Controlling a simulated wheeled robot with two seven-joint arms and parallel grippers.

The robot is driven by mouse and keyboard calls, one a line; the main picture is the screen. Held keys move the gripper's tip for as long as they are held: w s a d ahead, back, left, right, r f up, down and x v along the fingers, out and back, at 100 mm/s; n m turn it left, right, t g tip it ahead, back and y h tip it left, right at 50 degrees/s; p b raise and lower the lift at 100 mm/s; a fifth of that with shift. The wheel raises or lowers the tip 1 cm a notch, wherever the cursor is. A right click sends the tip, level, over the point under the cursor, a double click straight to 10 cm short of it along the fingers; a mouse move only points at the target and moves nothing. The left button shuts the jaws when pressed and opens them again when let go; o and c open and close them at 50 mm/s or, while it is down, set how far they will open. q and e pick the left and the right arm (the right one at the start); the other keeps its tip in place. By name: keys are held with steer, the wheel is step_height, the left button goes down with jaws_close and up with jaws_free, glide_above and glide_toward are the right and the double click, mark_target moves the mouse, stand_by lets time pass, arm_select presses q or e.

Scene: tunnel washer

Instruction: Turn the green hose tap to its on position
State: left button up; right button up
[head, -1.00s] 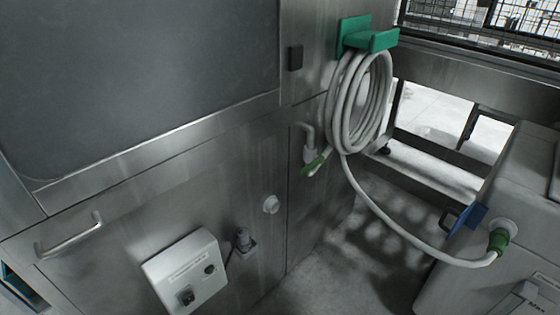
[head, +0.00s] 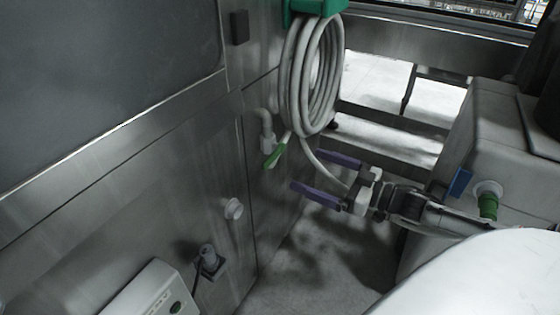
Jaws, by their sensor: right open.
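The green tap handle (head: 274,156) sits at the foot of a pale pipe (head: 265,125) on the steel wall, left of the coiled hose. It slants down to the left. My right gripper (head: 318,174) comes in from the right with two purple fingers spread apart and nothing between them. Its fingertips point left towards the tap and are apart from it in the picture. My left gripper is not in view.
A white hose (head: 312,80) hangs coiled on a green holder (head: 315,6) above the tap. A green connector (head: 488,205) and a blue part (head: 460,182) are on the pale machine at right. A round white knob (head: 233,208) and a white control box (head: 150,292) are on the wall lower left.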

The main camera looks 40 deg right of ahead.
mark_target(275, 155)
steer(key=x, duration=0.3)
steer(key=b+x, duration=0.1)
steer(key=x, duration=0.3)
steer(key=b+x, duration=0.1)
steer(key=x, duration=0.2)
steer(key=shift+w+r, duration=0.2)
steer(key=shift+r, duration=0.1)
steer(key=shift+a, duration=0.1)
steer(key=c, duration=1.5)
